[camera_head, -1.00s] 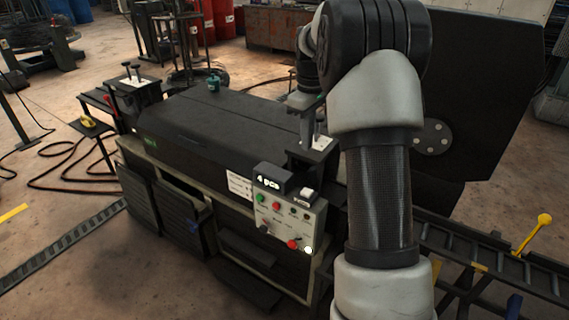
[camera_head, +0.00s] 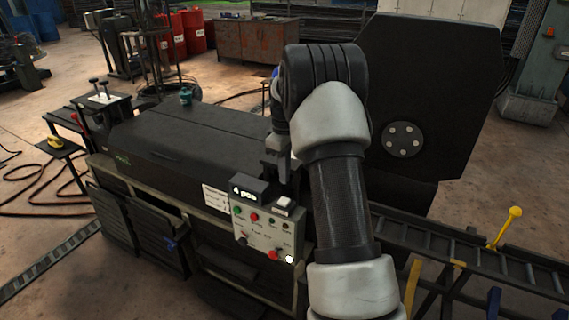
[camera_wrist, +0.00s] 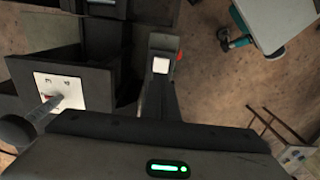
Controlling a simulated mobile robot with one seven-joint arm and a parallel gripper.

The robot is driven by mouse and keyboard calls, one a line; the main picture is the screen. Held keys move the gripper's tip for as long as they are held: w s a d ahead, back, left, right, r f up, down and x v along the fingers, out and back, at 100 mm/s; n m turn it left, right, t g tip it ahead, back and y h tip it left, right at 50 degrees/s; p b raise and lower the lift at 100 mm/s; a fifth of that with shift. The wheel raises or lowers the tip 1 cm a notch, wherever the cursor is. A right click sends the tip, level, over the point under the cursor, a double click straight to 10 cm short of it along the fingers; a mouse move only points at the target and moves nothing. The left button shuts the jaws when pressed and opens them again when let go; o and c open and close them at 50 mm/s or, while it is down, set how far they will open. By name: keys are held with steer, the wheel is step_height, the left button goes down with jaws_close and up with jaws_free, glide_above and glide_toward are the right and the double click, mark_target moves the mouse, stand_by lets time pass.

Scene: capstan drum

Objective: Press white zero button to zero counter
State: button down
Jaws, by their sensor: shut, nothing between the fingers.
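The counter (camera_head: 249,190) is a dark box with a lit display reading "4 pcs", on top of the control panel. The white zero button (camera_head: 283,203) sits on a small dark box just to its right. In the wrist view a white square button (camera_wrist: 161,66) shows on a dark mount, a little above the middle. My gripper (camera_head: 277,174) is shut and empty, pointing down. In the head view its tips appear just above the white button, apparently apart from it; the depth gap is hard to judge. Its dark body fills the bottom of the wrist view.
The control panel (camera_head: 262,236) below carries red, green and dark buttons and a lit white one (camera_head: 289,259). A numbered white plate (camera_wrist: 60,92) with a lever stands left in the wrist view.

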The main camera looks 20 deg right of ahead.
mark_target(285, 201)
step_height(285, 201, down, 7)
steer(key=shift+f, duration=0.1)
stand_by(0.4)
steer(key=shift+f+b, duration=0.55)
steer(key=shift+f, duration=0.3)
steer(key=shift+s+f, duration=0.25)
steer(key=shift+f, duration=0.05)
step_height(285, 201, up, 15)
steer(key=p, duration=0.2)
steer(key=shift+w+p, duration=0.35)
steer(key=shift+p, duration=0.05)
steer(key=shift+r, duration=0.1)
